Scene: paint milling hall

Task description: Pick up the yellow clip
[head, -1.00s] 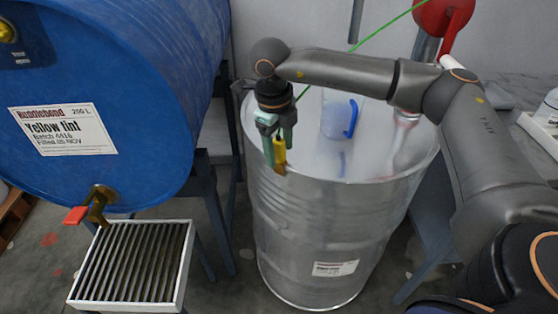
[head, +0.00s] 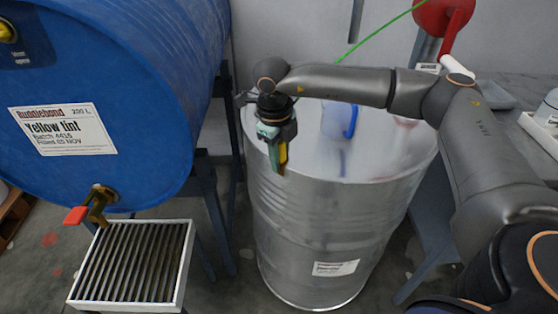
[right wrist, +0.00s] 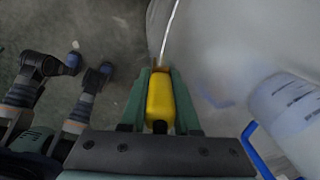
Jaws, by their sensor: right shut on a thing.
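The yellow clip (head: 283,154) is at the near-left rim of the silver drum (head: 310,215). My right gripper (head: 275,160), with green fingers, points down there and is shut on the clip. In the right wrist view, the clip (right wrist: 160,99) lies lengthwise between the two fingers (right wrist: 160,82), with a dark round spot at its near end. The drum's rim line runs up to the clip's far end. I cannot tell whether the clip still touches the rim. My left gripper is not clearly seen in either view.
A clear jug with a blue handle (head: 340,120) stands on the drum lid. A blue barrel (head: 130,70) with a brass tap (head: 98,203) lies to the left, above a slatted drip tray (head: 130,265). A green line (head: 380,32) runs behind. A grey worktop is at right.

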